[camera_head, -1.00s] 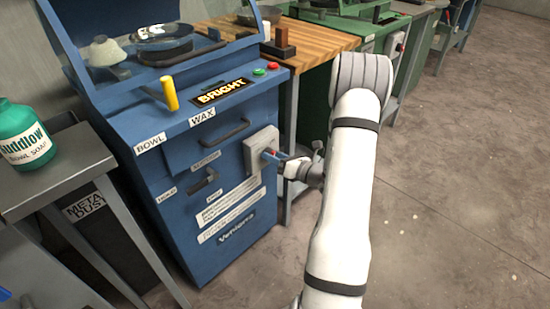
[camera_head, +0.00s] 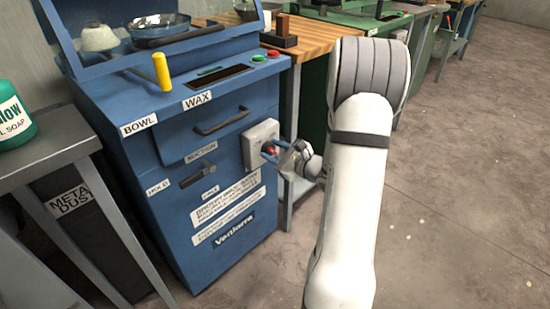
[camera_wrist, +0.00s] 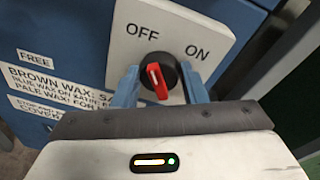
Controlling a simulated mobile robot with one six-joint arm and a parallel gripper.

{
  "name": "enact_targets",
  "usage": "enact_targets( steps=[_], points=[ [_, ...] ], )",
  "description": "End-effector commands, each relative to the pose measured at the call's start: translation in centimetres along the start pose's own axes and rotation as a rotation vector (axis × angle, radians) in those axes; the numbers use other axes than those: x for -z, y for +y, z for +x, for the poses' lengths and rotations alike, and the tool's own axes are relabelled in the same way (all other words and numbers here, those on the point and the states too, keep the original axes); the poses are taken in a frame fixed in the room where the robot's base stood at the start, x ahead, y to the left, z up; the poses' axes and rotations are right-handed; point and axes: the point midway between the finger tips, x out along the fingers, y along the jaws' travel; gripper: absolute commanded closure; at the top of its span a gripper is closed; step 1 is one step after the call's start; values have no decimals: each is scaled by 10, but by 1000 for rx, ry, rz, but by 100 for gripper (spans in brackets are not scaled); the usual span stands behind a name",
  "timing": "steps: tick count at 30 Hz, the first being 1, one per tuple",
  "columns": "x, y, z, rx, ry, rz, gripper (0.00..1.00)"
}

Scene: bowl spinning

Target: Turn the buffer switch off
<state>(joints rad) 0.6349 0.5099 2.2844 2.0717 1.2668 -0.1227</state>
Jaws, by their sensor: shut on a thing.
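The buffer switch is a round black knob with a red bar (camera_wrist: 155,78) on a pale plate (camera_wrist: 185,22), marked OFF at upper left and ON at upper right. The bar's upper end leans slightly left, towards OFF. The plate (camera_head: 262,131) is on the right front of the blue machine (camera_head: 130,105). My gripper (camera_head: 271,152) is at the knob. In the wrist view its blue fingers (camera_wrist: 160,72) stand on either side of the knob, shut on it.
A yellow handle (camera_head: 162,72) and green and red buttons (camera_head: 273,54) are on the machine's top. A metal side table (camera_head: 55,150) with a green soap bottle (camera_head: 12,120) stands at left. A wooden bench (camera_head: 312,38) is behind. The floor at right is clear.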

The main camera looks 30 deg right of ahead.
Motion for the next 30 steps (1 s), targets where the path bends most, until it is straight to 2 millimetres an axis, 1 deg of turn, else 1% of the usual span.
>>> enact_targets(
  steps=[1, 10, 27, 28, 30],
  points=[
    [6, 2, 0, 5, 6, -28, 84],
    [3, 1, 0, 18, 16, -147, 84],
    [2, 1, 0, 19, 18, -176, 84],
    [1, 1, 0, 19, 18, -176, 59],
    [1, 1, 0, 19, 18, -176, 54]
  ],
)
